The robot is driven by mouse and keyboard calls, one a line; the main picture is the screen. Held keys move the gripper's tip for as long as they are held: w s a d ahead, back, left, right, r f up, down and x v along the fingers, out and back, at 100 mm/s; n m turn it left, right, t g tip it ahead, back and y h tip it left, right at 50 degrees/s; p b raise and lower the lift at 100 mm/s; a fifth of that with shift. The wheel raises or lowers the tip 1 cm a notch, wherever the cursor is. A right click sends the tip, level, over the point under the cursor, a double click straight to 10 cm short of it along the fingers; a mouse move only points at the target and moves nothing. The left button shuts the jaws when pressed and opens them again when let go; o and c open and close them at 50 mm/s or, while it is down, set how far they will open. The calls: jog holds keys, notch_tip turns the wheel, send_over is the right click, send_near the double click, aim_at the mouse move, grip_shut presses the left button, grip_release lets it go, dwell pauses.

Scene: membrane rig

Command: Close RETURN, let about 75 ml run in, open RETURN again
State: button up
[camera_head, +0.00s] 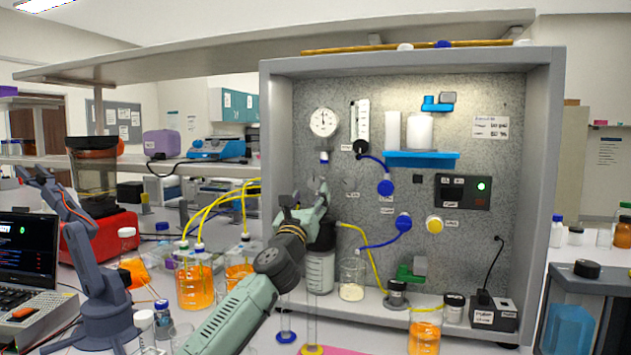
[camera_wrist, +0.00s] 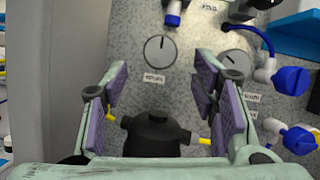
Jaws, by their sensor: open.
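My gripper (camera_wrist: 162,88) is open and empty, its purple-padded fingers spread in front of the rig panel. In the head view my gripper (camera_head: 314,205) is at the panel's left part, above a black-capped vessel. A round grey knob (camera_wrist: 159,50) with an upright pointer line sits just beyond the fingertips, between them in the picture; its label (camera_wrist: 154,78) is too blurred to read surely. A second knob (camera_wrist: 236,62), its pointer slanted, is partly hidden behind the right finger. I cannot tell which knob is RETURN. The black-capped vessel (camera_head: 319,268) contains pale liquid.
The black cap with side ports (camera_wrist: 155,133) lies low between the fingers in the wrist view. A beaker (camera_head: 352,286) with pale liquid and a measuring cylinder (camera_head: 311,322) stand nearby. Blue valves (camera_head: 385,187) and yellow tubes (camera_head: 365,250) are close right. Orange-filled beakers (camera_head: 194,286) stand left.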

aim_at(314, 186)
jog(key=p+x, duration=0.2)
jog(key=x, duration=0.4)
jog(key=shift+w+d+r, duration=0.15)
jog(key=shift+w+r, duration=0.05)
jog(key=shift+w, duration=0.1)
jog(key=shift+c, duration=0.4)
jog(key=c, duration=1.1)
